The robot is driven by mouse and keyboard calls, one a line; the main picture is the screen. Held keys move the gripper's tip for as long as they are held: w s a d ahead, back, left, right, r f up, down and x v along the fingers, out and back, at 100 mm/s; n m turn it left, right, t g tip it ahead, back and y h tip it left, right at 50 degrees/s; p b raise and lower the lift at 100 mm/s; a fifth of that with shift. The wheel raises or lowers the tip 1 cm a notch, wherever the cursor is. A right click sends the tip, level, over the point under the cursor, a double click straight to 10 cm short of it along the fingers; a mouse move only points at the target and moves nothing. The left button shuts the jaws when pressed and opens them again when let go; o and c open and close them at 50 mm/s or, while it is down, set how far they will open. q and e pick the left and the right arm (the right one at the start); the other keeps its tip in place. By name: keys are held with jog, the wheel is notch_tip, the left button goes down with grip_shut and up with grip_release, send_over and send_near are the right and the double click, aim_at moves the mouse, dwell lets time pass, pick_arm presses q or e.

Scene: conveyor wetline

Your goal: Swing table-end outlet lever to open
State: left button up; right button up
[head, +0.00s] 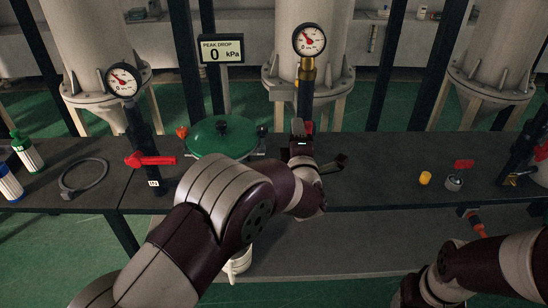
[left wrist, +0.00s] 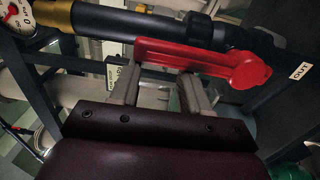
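In the left wrist view a red lever (left wrist: 200,60) lies along a dark pipe (left wrist: 150,27), beside a tag reading OUT (left wrist: 301,71). My left gripper (left wrist: 160,82) faces its handle. Its two fingers stand apart, and their tips are at or just short of the handle; I cannot tell if they touch it. In the head view my left gripper (head: 301,140) is at the foot of the middle gauge pipe and hides most of this lever.
Another red lever (head: 150,160) is on the left gauge pipe. A green lid (head: 221,136) sits just left of my gripper.

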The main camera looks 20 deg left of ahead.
pick_arm(q)
jog(key=shift+d+f, duration=0.1)
jog(key=shift+f, duration=0.3)
jog(key=shift+f, duration=0.1)
jog(key=v, duration=0.6)
jog(key=shift+s, duration=0.4)
